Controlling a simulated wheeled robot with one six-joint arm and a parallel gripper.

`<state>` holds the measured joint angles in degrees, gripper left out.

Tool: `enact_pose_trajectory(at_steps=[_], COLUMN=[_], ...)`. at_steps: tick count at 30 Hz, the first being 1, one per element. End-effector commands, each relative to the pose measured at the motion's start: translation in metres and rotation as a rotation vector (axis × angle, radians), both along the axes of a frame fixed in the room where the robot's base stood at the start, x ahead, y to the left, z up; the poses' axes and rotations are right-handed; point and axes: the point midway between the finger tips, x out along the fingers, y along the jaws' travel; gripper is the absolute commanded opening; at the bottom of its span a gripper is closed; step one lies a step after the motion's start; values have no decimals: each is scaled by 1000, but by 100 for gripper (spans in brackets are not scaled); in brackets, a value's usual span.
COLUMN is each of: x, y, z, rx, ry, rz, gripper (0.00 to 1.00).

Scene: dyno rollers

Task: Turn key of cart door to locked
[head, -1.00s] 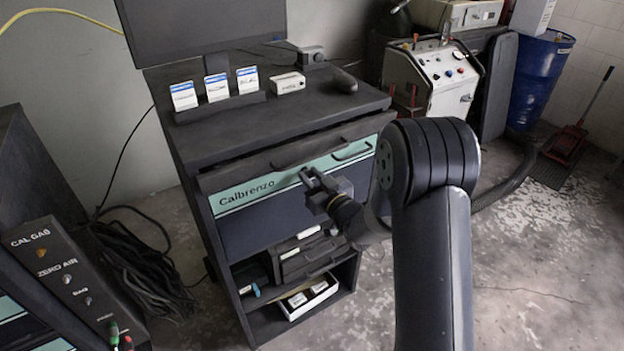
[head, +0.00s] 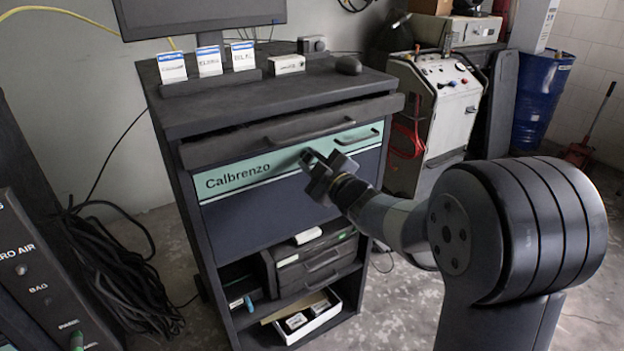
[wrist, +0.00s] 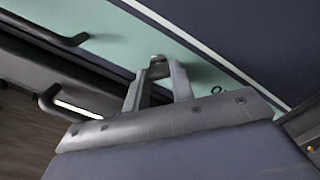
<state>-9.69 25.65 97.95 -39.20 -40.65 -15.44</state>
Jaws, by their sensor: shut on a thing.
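The dark cart (head: 230,115) has a door (head: 285,210) with a teal band lettered "Calbrenzo" across its top. My gripper (head: 311,159) is at this teal band, right of the lettering, with the elbow of my arm at the right. In the wrist view, the fingers (wrist: 157,72) are closed together against the teal band, around a small grey metal piece that looks like the key (wrist: 157,64). The fingers hide most of the key and its lock, so I cannot read its turn angle.
A dark handle (head: 359,137) is on the teal band right of my gripper. A drawer front (head: 290,128) juts out just above. Open shelves below hold a dark case (head: 312,262) and a white box (head: 310,322). A white machine (head: 440,105) stands behind at right.

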Motion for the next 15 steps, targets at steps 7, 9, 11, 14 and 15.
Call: enact_pose_trajectory(at_steps=[7,9,11,14,15], x=[-1,-1,-1,-1,-1], y=[1,1,1,1,1], z=[-6,-7,-6,-6,-6], rx=[-195,-250,-294,-367,-394], ry=[-136,-171,-202,-250,-269], rz=[1,1,0,-1,1], gripper=[1,1,1,1,1])
